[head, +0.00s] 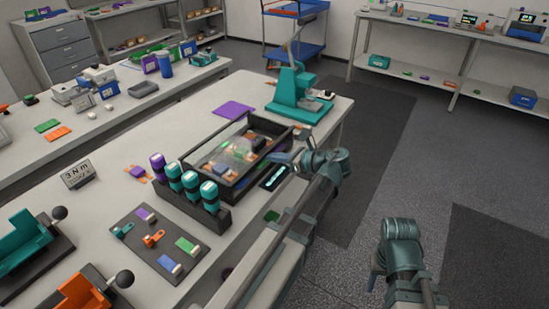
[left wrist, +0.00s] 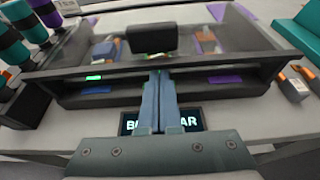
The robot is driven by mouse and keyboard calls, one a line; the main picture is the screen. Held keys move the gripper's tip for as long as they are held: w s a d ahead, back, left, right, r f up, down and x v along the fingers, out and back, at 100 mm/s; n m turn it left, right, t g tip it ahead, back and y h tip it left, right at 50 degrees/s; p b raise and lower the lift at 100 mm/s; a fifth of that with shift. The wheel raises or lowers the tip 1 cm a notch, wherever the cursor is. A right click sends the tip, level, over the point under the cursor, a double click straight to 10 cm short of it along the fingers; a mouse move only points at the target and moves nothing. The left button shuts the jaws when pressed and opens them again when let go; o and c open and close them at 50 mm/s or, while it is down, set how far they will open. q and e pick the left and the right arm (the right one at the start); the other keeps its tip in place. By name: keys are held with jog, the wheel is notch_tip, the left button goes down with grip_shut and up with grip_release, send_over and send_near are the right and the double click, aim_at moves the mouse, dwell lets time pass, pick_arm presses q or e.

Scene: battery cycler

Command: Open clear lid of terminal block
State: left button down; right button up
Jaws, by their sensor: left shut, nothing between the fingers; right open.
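The terminal block is a dark box (head: 190,178) on the long table, with a dark-framed clear lid (head: 215,155) over it. Small coloured parts show through the lid. In the left wrist view, the lid (left wrist: 215,42) carries a black block-like handle (left wrist: 152,37) in its middle. I cannot tell whether the lid is slightly raised. My left gripper (head: 278,157) is shut and empty at the box's near right side; its fingers (left wrist: 158,78) point at the front edge, and contact is unclear. My right gripper (head: 375,272) is open and empty, away from the table over the floor.
A rack of teal and purple cylinders (head: 190,188) stands close beside the box. A teal press (head: 295,95) stands behind it. A dark lettered plate (left wrist: 188,118) lies before the box. A grey tray (head: 158,240) with small parts is nearer.

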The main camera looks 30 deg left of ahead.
pick_arm(q)
jog(key=a+r+h+p, duration=0.4)
jog(key=r+p, duration=0.5)
jog(key=p, duration=0.7)
jog(key=a+r+h+p, duration=0.4)
jog(key=r+p, duration=0.5)
jog(key=p, duration=0.6)
jog(key=w+a+r+h+p, duration=0.1)
jog(key=a+r+h+p, duration=0.2)
jog(key=a, duration=0.5)
jog(key=w+a+r+g+h+p, duration=0.1)
jog(key=a+r+h+p, duration=0.2)
jog(key=a+p, duration=0.2)
jog(key=shift+a+h, duration=0.4)
jog(key=shift+a, duration=1.5)
jog(key=shift+d, duration=0.15)
